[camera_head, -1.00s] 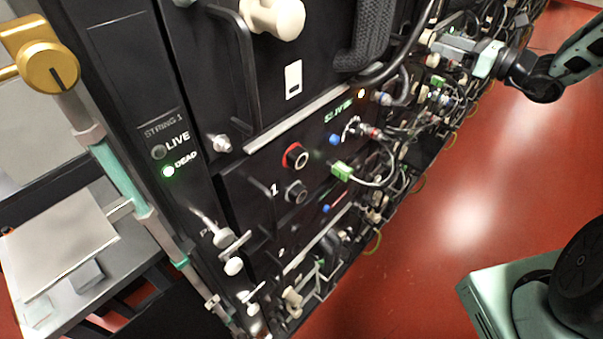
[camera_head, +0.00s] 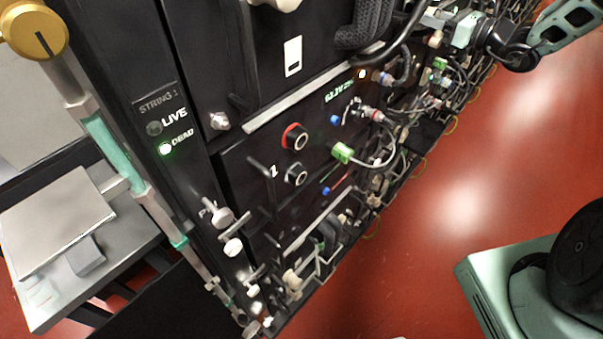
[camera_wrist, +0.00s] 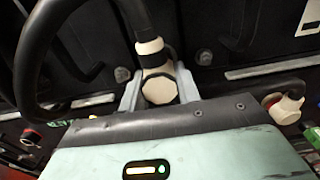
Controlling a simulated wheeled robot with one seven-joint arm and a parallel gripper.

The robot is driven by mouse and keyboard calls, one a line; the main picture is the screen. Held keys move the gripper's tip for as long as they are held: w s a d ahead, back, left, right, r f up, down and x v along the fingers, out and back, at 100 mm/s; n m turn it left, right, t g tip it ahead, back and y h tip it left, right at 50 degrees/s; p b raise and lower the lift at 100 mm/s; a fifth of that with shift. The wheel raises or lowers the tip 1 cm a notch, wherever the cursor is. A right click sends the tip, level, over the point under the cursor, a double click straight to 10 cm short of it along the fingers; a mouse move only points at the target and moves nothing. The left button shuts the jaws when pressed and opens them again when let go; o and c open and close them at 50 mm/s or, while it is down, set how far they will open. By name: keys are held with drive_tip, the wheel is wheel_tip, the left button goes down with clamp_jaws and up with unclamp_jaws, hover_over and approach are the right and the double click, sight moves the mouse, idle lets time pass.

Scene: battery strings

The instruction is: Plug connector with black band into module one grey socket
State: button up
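The module marked 1 shows in the head view with a red-ringed socket (camera_head: 296,138) and, below it, a grey socket (camera_head: 297,174). Both look empty. My gripper (camera_head: 440,20) is at the upper right of the head view, in front of the rack and well right of these sockets. In the wrist view, the grey fingers of my gripper (camera_wrist: 158,90) stand on either side of a cream connector (camera_wrist: 160,88) with a thick black cable rising from it. They look closed on it. A dark section shows below its cream collar; I cannot tell whether this is the black band.
Cables and small connectors crowd the rack right of the sockets, including a green connector (camera_head: 343,152). White-knobbed handles (camera_head: 222,217) stick out at lower left. A grey box (camera_head: 58,220) stands left.

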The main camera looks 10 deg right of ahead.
drive_tip(key=shift+s+d, duration=0.1)
drive_tip(key=shift+d, duration=0.05)
drive_tip(key=shift+c, duration=0.2)
drive_tip(key=shift+s+d, duration=0.3)
drive_tip(key=shift+s, duration=0.1)
drive_tip(key=shift+v, duration=1.25)
idle(0.3)
drive_tip(key=shift+v, duration=2.4)
